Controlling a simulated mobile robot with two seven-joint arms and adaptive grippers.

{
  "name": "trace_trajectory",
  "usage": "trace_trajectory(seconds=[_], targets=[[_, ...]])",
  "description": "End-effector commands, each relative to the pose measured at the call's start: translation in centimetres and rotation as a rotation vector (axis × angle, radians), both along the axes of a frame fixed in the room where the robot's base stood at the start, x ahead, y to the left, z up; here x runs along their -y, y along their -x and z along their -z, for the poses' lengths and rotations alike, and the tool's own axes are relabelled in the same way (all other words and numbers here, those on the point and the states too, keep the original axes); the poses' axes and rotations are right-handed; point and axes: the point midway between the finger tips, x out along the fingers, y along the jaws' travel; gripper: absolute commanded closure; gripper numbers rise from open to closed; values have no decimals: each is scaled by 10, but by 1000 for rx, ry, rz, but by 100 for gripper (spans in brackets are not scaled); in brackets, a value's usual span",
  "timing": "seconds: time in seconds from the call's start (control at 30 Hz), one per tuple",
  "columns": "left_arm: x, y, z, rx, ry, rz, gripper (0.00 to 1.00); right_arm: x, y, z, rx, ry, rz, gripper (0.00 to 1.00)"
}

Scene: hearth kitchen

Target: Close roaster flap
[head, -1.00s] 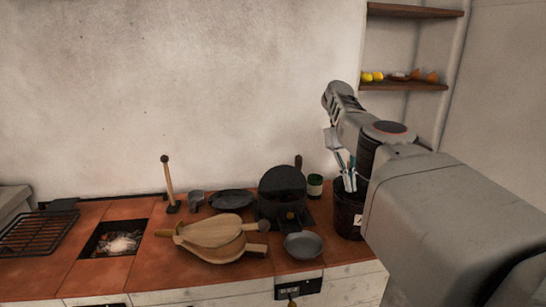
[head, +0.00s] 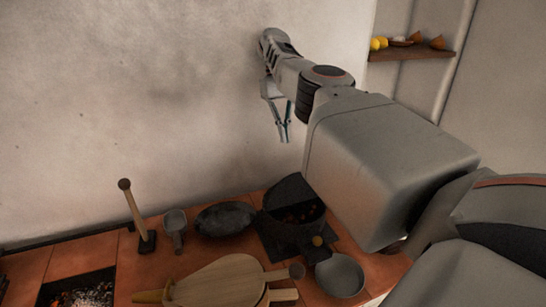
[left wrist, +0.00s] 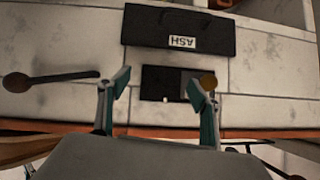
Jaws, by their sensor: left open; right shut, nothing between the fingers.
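The roaster (head: 292,232) is a dark round drum on the counter in the head view. Its top is open and reddish-brown beans show inside. A dark plate, seemingly its flap (head: 287,190), stands raised at the back of the opening. My right gripper (head: 284,134) shows above the roaster against the wall, shut and empty, pointing down and clear of it. My left gripper (left wrist: 161,82) is open and empty in the left wrist view, in front of the pale counter front. It is not in the head view.
Wooden bellows (head: 222,285) and a small grey pan (head: 340,275) lie in front of the roaster. A dark plate (head: 225,218), a metal cup (head: 175,226) and a mallet (head: 134,212) are left of it. The left wrist view shows an upside-down ASH panel (left wrist: 180,30).

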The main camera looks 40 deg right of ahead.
Motion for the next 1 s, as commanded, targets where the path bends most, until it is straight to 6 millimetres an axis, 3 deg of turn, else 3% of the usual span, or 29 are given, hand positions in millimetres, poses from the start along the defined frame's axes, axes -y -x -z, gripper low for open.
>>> trace_trajectory(seconds=[0.27,0.53,1.0], targets=[[0,7,4,-16,-2,1,36,-1,1,6,0,-1,0,100],[0,6,-4,-12,-1,1,36,-4,9,24,-1,-1,1,100],[1,0,-13,4,1,0,36,-11,31,85,0,-1,0,100]])
